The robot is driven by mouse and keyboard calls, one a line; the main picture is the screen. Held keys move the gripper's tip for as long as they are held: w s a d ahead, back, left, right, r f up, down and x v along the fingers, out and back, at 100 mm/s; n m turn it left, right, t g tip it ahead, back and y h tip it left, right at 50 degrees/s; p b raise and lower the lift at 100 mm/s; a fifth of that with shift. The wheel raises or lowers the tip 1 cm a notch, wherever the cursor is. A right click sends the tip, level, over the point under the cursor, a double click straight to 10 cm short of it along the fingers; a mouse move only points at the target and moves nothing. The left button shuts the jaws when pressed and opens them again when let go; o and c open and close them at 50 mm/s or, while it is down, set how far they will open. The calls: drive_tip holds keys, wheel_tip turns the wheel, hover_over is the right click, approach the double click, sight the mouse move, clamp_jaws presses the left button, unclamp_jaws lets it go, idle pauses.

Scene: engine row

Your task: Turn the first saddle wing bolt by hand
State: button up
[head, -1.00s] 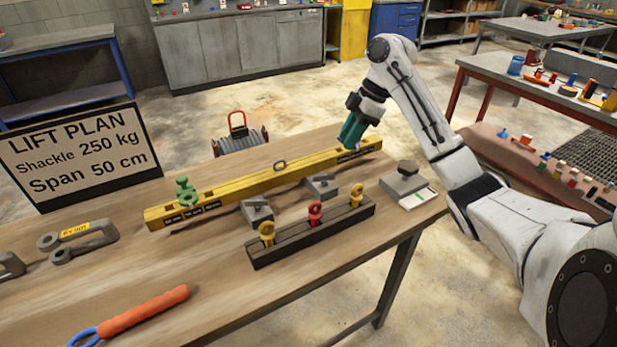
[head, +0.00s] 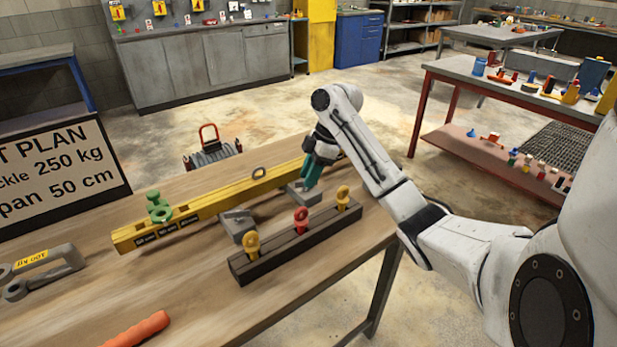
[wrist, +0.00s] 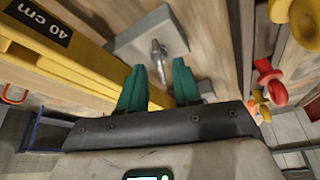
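The yellow beam (head: 205,200) lies along the bench, with a green saddle piece (head: 158,207) near its left end. Two grey blocks stand in front of the beam, the near one (head: 238,224) and the far one (head: 301,194). My gripper (head: 311,184) points down at the far block, close above it. I cannot tell which part is the first wing bolt.
A dark rack (head: 290,249) with yellow and red eye pieces stands in front of the blocks, close to my gripper's right in the wrist view. A grey shackle (head: 45,270) and an orange handle (head: 138,329) lie at left. The bench's front middle is clear.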

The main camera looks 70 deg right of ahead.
drive_tip(key=shift+w+a+f, duration=0.1)
drive_tip(key=shift+f, duration=0.3)
drive_tip(key=shift+c, duration=0.2)
clamp_jaws()
drive_tip(key=shift+r+p, duration=0.1)
drive_tip(key=shift+p, duration=0.2)
